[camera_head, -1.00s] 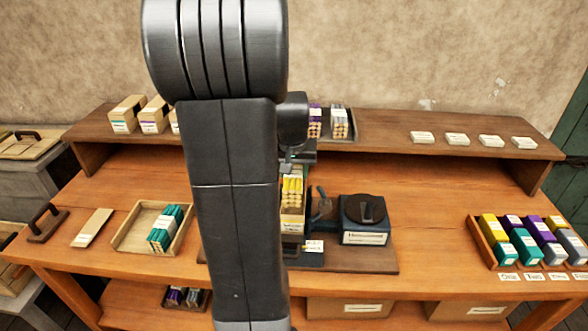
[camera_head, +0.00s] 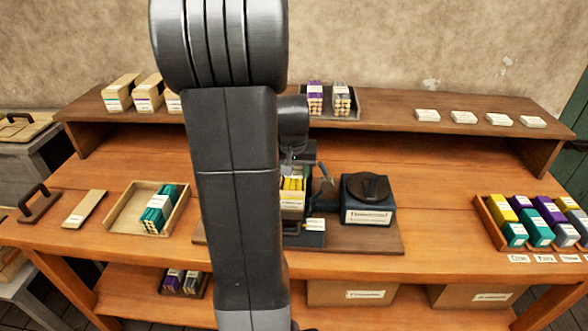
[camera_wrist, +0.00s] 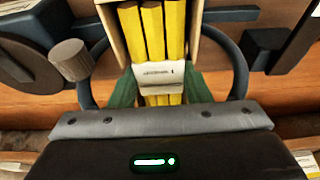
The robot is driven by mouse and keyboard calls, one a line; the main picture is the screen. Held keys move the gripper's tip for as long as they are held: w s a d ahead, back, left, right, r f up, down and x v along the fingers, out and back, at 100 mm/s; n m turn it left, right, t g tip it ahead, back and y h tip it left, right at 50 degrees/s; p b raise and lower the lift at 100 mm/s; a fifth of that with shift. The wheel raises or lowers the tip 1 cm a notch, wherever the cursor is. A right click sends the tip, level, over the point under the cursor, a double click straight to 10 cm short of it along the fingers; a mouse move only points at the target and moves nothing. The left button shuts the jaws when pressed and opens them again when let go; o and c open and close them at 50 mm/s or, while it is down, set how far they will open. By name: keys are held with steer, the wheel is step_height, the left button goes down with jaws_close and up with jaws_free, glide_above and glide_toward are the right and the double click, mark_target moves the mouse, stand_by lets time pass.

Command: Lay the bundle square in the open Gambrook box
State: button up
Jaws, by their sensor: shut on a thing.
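The bundle of yellow sticks (camera_wrist: 152,32) has a white paper band with small print. My gripper (camera_wrist: 158,88) is shut on it, with a green finger at either side near the band. In the wrist view, pale wooden walls (camera_wrist: 108,22) flank the bundle's far part, like an open box around it; I cannot tell whether it rests on the bottom. In the head view, the yellow bundle (camera_head: 292,184) shows below my gripper (camera_head: 299,162) at the press, partly hidden by my arm. I cannot read the name Gambrook on any label.
A dark curved ring (camera_wrist: 240,68) and a round knob (camera_wrist: 71,60) lie close beside my gripper. A dark blue device (camera_head: 367,200) stands right of the bundle. A wooden tray (camera_head: 122,208) holds a teal bundle at left. A rack of coloured blocks (camera_head: 487,222) stands at right.

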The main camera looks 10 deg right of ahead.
steer(key=shift+f, duration=0.1)
stand_by(0.7)
steer(key=o, duration=1.2)
steer(key=v, duration=1.3)
steer(key=shift+s+r, duration=0.15)
steer(key=shift+r, duration=0.25)
steer(key=shift+r+p, duration=0.45)
steer(key=shift+r, duration=0.05)
